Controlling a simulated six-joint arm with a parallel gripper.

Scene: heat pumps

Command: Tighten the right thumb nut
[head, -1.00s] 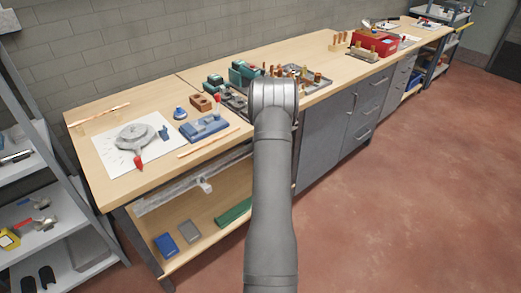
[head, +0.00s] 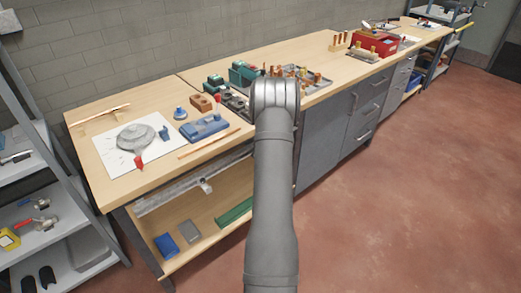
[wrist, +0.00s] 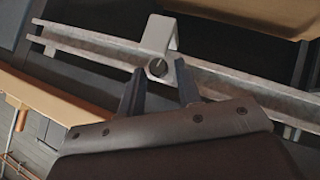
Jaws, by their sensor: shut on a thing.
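In the wrist view, a pale metal rail (wrist: 95,47) runs across the picture, with a folded grey bracket (wrist: 156,36) over it. The right thumb nut (wrist: 157,69) shows as a small round dark end with a slot, at the bracket's lower edge. My gripper (wrist: 160,70) has its two dark fingers on either side of the nut and is shut on it. Exact finger contact is hard to see. In the head view, my arm hides my gripper and the nut. The rail (head: 170,193) shows there under the bench, with another bracket (head: 206,186) left of my arm.
The wooden bench top (head: 300,63) lies above the rail. A lower shelf (head: 205,228) holds a blue box (head: 166,245), a grey box (head: 190,231) and a green item (head: 236,211). Grey cabinets (head: 326,125) stand right of my arm. The red floor in front is clear.

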